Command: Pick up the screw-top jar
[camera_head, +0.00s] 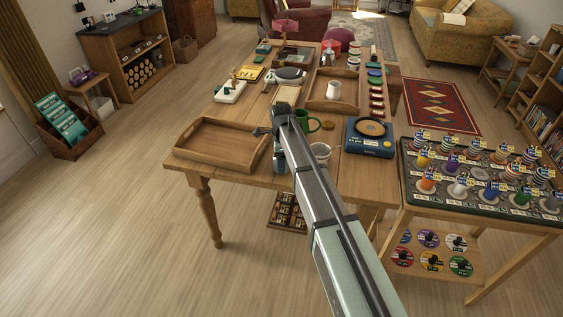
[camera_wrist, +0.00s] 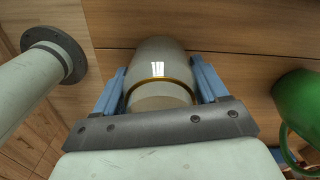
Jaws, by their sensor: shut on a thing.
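The screw-top jar (camera_wrist: 158,60), pale and glassy with a golden band, sits between the two blue fingers of my gripper (camera_wrist: 160,78) in the wrist view. The fingers are shut on its sides. A paler part shows below the band, nearest the palm. Wooden planks lie behind the jar; I cannot tell whether it touches them. In the head view my arm covers most of the gripper area. A pale round vessel (camera_head: 320,152) shows just right of the arm there; I cannot tell whether it is this jar.
A green mug (camera_wrist: 299,105) stands close right of the jar; the head view also shows it (camera_head: 312,121). An empty wooden tray (camera_head: 222,160) lies left of my arm. A blue device with a round plate (camera_head: 370,138) stands right. Many small items crowd the table's back.

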